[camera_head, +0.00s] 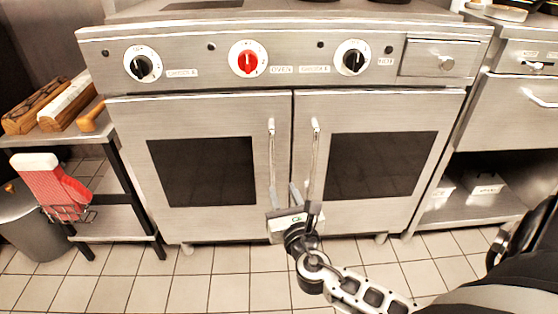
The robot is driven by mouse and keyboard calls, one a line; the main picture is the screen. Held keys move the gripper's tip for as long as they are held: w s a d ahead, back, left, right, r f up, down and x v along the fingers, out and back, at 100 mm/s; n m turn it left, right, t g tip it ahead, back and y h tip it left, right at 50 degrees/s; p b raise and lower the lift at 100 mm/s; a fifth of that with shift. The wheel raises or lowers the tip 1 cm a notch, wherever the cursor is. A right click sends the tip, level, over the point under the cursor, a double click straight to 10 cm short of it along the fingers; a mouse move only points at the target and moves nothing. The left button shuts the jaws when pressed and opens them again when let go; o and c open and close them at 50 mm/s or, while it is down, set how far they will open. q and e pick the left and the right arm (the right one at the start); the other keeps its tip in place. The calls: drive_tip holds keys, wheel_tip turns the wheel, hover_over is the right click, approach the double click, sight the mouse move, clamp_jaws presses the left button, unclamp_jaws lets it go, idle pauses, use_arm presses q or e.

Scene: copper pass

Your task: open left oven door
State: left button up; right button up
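The left oven door (205,112) is shut, with a dark window and a vertical metal handle (271,150) near its right edge. The right oven door (390,112) is also shut, with its own handle (315,150) near its left edge. My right gripper (294,196) is in front of the lower ends of the two handles, by the seam between the doors. Its fingers point toward the oven and partly overlap the handles. I cannot tell whether they touch a handle or how far apart they are. My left gripper is out of view.
The oven's panel has a red knob (247,59) between two black knobs. A side table (100,134) stands at the left, with a red and white item (52,185) hung on it and a bin (28,222) beside it. Tiled floor (190,290) in front is clear.

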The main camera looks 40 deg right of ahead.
sight(273, 164)
drive_tip(key=b+x, duration=0.2)
drive_tip(key=x, duration=0.8)
drive_tip(key=shift+w+d+f, duration=0.1)
drive_tip(key=shift+d+f, duration=0.05)
drive_tip(key=shift+x, duration=0.8)
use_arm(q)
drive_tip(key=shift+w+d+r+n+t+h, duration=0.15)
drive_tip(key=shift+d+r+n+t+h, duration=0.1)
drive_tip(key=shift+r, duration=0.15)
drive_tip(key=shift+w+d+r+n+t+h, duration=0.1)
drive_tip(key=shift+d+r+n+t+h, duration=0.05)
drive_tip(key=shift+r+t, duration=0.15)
